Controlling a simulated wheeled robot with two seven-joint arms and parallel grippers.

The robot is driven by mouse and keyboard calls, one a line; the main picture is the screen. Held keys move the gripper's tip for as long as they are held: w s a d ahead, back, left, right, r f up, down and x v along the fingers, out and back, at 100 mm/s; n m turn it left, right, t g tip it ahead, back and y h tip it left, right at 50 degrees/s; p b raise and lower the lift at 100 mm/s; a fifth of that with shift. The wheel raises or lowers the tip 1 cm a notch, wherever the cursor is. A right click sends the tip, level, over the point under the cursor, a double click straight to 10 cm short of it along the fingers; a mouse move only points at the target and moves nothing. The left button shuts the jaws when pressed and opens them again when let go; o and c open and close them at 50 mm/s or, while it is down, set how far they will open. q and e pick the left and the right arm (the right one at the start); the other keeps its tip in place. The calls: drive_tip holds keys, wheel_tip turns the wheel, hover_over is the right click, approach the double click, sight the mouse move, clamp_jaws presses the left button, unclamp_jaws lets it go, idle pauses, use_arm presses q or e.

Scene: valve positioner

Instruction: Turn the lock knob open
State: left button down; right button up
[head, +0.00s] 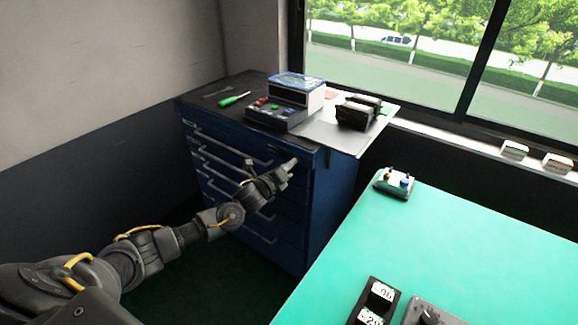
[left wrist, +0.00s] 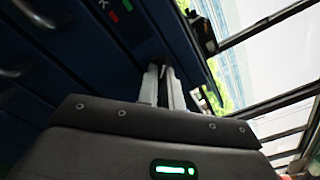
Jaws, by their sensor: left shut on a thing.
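A blue drawer cabinet (head: 335,190) stands at the centre of the head view. My left gripper (head: 291,162) reaches the upper right of its drawer front, just under the dark top. In the left wrist view, the two pale fingers of my left gripper (left wrist: 162,72) are close together against the dark blue front. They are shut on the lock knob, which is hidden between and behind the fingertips. A small red mark (left wrist: 113,17) and a green mark show on the cabinet front beside them. I cannot tell how far the knob is turned. My right gripper is out of view.
On the cabinet top are a control box (head: 274,113), a white-and-blue box (head: 303,92), a green screwdriver (head: 234,99) and dark devices on a pale board (head: 322,132) that overhangs the edge. A green table (head: 450,240) stands at the right. Drawer handles (head: 232,150) protrude from the front.

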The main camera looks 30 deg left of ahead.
use_arm(q)
drive_tip(key=c, duration=1.6)
unclamp_jaws()
drive_tip(key=shift+o, duration=0.2)
drive_tip(key=s+a+b, duration=0.1)
drive_tip(key=s, duration=0.9)
drive_tip(key=shift+s+a, duration=0.25)
drive_tip(key=shift+s, duration=0.15)
